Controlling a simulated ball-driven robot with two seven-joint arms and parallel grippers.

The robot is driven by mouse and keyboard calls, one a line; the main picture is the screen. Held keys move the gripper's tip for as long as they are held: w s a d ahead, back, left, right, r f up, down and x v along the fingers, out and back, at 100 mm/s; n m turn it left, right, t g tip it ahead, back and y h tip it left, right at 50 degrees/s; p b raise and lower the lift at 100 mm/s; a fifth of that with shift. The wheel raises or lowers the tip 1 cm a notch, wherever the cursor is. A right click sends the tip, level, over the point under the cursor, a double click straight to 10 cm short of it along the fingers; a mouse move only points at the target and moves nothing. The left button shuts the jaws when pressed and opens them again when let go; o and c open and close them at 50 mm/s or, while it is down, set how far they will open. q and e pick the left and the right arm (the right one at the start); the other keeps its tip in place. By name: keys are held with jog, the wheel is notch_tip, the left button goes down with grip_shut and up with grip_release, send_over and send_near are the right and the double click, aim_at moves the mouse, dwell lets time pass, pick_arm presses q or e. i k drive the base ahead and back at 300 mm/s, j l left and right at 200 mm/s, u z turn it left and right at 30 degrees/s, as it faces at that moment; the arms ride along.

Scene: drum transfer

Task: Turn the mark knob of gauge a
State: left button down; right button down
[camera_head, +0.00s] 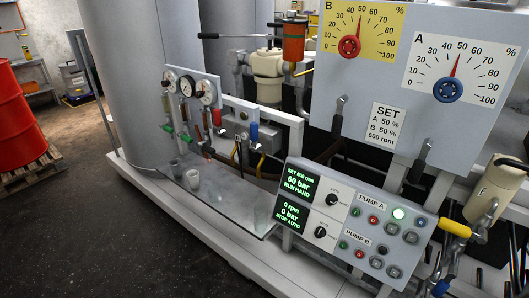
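Gauge A (421,69) is a white scale plate on the grey panel at the upper right, marked 0 to 100 %. Its mark knob (447,89) is round and blue with several holes, at the lower middle of the scale. A red pointer (456,66) rises from the knob, leans slightly right and points at about 50. Nothing touches the knob. Neither of my grippers is in view.
Yellow gauge B (384,28) with a red knob (349,46) is left of gauge A. A SET card (384,124) reads A 50 %, B 50 %, 600 rpm. Black-gripped levers (418,162) hang below. The pump control box (345,228) stands in front.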

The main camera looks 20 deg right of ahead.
aim_at(164, 84)
jog(key=k+l, duration=0.15)
jog(key=k, duration=0.15)
jog(key=i+u, duration=0.45)
jog(key=i, duration=0.25)
jog(key=i+l+u, duration=0.2)
jog(key=i+u, duration=0.3)
jog(key=i, duration=0.15)
jog(key=i+z, duration=0.3)
jog(key=i, duration=0.15)
jog(key=i+j+z, duration=0.1)
jog(key=i+z, duration=0.2)
jog(key=i, duration=0.15)
